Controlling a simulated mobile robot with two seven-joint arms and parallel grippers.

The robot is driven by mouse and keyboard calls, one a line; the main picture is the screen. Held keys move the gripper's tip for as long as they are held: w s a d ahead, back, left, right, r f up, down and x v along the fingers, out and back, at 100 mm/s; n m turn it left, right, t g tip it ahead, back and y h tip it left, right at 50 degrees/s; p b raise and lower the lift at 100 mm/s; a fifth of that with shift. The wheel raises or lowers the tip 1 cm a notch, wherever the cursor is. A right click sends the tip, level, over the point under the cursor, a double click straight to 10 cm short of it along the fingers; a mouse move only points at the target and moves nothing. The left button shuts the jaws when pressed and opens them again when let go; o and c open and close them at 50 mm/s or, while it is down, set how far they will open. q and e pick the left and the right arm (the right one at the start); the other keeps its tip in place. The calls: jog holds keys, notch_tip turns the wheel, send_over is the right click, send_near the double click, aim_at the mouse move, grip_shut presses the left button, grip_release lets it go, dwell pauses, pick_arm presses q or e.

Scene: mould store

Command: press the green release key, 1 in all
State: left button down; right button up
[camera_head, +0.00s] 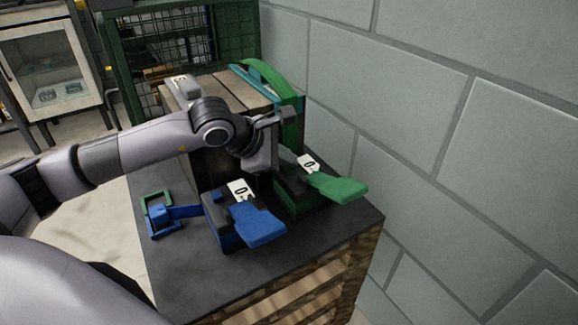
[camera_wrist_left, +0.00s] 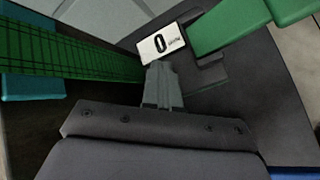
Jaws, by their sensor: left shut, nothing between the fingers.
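The green release key (camera_head: 338,187) is a flat green paddle on a dark housing at the right of the dark tabletop. A white tag marked 0 (camera_head: 308,164) sits at its inner end. In the left wrist view the green key (camera_wrist_left: 232,24) is at the top right, beside the white tag (camera_wrist_left: 162,43). My left gripper (camera_wrist_left: 160,70) is shut and empty, its tips at the tag's lower edge in the picture. I cannot tell if they touch anything. My right gripper is not in view.
A blue key (camera_head: 258,225) with its own white tag (camera_head: 241,190) stands left of the green one. A blue and green bracket (camera_head: 160,212) lies further left. A green strap (camera_head: 290,122) arches over a wooden-topped block behind. A grey block wall (camera_head: 420,110) borders the right.

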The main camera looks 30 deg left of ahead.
aim_at(286, 174)
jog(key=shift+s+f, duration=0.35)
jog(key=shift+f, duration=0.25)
pick_arm(q)
jog(key=shift+r+p, duration=0.45)
jog(key=shift+r, duration=0.35)
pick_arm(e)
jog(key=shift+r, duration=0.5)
pick_arm(q)
jog(key=shift+r, duration=0.1)
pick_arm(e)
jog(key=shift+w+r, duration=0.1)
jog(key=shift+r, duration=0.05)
pick_arm(q)
jog(key=shift+r+p, duration=0.4)
jog(key=shift+r, duration=0.15)
jog(key=shift+r+p, duration=1.1)
jog(key=shift+r, duration=0.85)
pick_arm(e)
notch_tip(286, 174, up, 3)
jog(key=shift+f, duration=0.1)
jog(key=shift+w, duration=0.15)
pick_arm(q)
jog(key=shift+s, duration=0.1)
